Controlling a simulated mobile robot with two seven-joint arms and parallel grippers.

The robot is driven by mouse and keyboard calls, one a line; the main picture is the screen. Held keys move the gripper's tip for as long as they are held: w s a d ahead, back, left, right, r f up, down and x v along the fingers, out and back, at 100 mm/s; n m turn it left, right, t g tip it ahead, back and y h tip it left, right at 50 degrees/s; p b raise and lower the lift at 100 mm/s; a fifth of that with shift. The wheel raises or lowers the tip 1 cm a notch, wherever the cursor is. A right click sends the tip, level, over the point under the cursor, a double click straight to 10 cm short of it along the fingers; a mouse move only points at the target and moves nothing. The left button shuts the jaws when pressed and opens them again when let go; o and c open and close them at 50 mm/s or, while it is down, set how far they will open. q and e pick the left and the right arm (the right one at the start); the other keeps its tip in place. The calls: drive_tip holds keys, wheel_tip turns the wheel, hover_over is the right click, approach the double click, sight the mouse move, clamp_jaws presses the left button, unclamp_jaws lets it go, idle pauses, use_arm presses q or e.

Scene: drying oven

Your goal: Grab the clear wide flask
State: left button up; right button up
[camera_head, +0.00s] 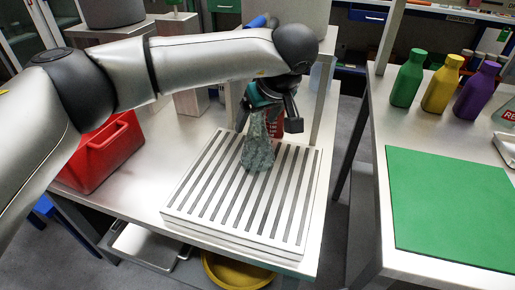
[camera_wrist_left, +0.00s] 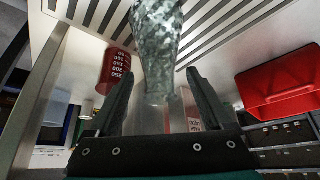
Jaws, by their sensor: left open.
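The clear wide flask (camera_head: 258,155) stands on the white slatted rack (camera_head: 182,207), with its wide body low and its neck up. It looks mottled grey-green through the glass. In the left wrist view the flask (camera_wrist_left: 160,45) is at top centre. My left gripper (camera_head: 270,108) is at the top of the flask, pointing down. Its open fingers (camera_wrist_left: 160,78) show on either side of the flask's neck, with space to each finger. Part of the neck is hard to make out. My right gripper is in neither view.
A red graduated vessel (camera_wrist_left: 116,70) stands close beside the flask, partly hidden in the head view. A red bin (camera_head: 105,153) is at the left. Green (camera_head: 407,80), yellow (camera_head: 441,86) and purple (camera_head: 476,92) bottles and a green mat (camera_head: 450,205) are on the right table.

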use_arm(q)
clamp_jaws()
idle(0.7)
idle(0.7)
